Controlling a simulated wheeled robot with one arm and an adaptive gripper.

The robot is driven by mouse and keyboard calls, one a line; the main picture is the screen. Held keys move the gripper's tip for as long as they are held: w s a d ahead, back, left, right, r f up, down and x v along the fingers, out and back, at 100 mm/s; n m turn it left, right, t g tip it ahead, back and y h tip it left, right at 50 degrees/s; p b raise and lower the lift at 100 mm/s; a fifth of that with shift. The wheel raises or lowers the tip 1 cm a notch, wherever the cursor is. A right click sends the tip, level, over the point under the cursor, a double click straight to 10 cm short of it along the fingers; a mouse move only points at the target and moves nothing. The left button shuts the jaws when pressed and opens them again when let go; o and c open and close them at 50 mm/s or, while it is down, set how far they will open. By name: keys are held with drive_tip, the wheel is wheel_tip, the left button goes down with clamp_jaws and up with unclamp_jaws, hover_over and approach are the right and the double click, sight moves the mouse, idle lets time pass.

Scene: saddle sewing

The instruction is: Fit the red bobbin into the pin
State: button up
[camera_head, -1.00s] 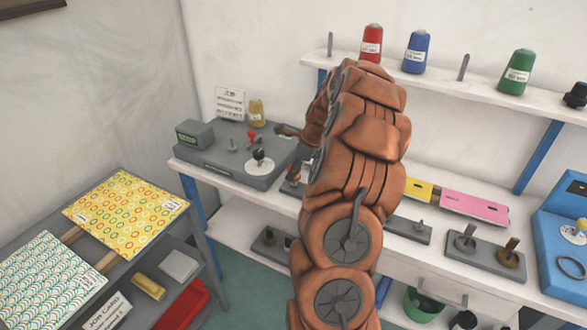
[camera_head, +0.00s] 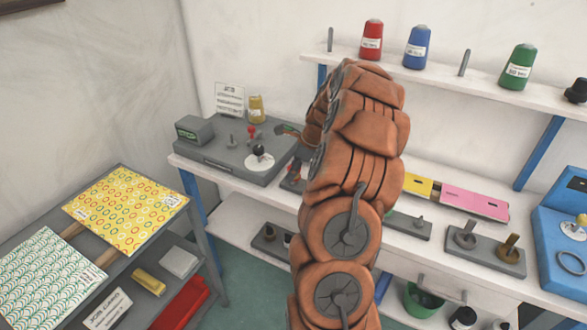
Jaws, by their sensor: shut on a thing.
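My gripper (camera_head: 283,130) shows only in part, at the left edge of my arm, over the right side of the grey machine base (camera_head: 222,165). It is shut on the red bobbin, but the grip is too small and too covered by my arm to make out. A small red piece (camera_head: 252,131) shows just left of the gripper, above the base. I cannot tell whether it is the bobbin or a part of the machine. A short grey pin (camera_head: 231,141) stands upright on the base. A dark knob on a white disc (camera_head: 259,152) is in front.
A yellow spool (camera_head: 256,109) and a paper sign (camera_head: 229,99) stand behind the base. Red (camera_head: 371,40), blue (camera_head: 416,49) and green (camera_head: 518,67) thread cones stand on the upper shelf. A grey holder (camera_head: 484,251) sits on the counter. My arm hides the middle.

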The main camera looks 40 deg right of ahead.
drive_tip(key=shift+f, duration=0.45)
drive_tip(key=o, duration=1.4)
drive_tip(key=shift+c, duration=0.2)
drive_tip(key=v, duration=1.2)
